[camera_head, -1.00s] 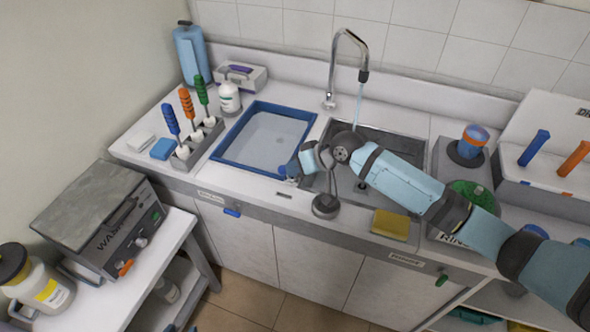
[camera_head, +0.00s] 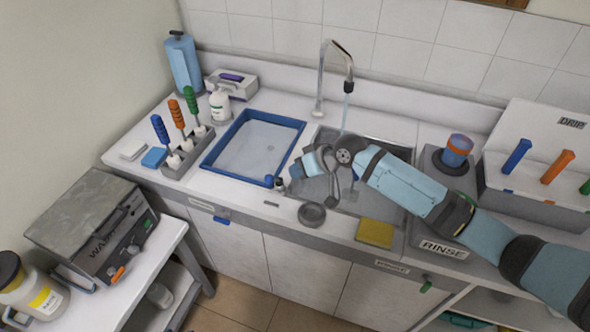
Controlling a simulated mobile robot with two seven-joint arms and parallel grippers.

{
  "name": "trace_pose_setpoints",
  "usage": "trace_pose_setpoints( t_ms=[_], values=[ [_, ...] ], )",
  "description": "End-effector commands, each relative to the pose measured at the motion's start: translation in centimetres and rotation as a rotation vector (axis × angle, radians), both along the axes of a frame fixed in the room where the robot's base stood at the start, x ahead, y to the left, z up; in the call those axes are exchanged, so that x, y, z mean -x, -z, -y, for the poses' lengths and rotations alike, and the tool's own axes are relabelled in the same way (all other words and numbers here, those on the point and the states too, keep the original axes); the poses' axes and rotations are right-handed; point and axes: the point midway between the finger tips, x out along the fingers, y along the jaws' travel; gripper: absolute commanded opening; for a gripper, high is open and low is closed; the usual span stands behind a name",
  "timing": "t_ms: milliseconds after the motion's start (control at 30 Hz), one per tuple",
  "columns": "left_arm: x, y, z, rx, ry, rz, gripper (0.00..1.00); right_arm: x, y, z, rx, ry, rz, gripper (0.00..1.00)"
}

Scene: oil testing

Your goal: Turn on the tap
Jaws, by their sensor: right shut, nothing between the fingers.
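The tap (camera_head: 320,80) is a tall, curved metal faucet at the back edge of the sink (camera_head: 390,147). A pale blue stream of water (camera_head: 345,115) runs down from its dark spout. My right arm comes in from the right across the sink and hides much of the basin. My right gripper (camera_head: 281,184) is shut and empty, low over the front left of the sink near the blue tray's corner. It is apart from the tap. The tap's base is in view, left of the stream. My left gripper is not in view.
A blue-rimmed tray (camera_head: 215,150) lies left of the sink. A grey round dish (camera_head: 311,214) and a yellow sponge (camera_head: 375,233) are at the counter's front. A rack with coloured-handled brushes (camera_head: 190,150) stands further left. A box labelled DRIP (camera_head: 545,125) stands at the right.

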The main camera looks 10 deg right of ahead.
Motion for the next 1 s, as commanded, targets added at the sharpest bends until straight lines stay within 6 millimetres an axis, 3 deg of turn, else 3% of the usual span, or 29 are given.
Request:
trace_pose_setpoints(
  t_ms=[100, 400, 1000],
  values=[
    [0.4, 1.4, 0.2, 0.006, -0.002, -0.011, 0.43, 1.0, -1.8, 2.4, 0.004, 0.001, 0.007, 0.00],
    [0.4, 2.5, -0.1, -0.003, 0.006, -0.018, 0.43, 2.7, -5.5, 5.8, 0.001, 0.001, 0.005, 0.00],
    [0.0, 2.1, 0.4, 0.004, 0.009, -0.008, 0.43, 3.1, -6.3, 6.4, 0.001, 0.000, 0.004, 0.00]
  ],
)
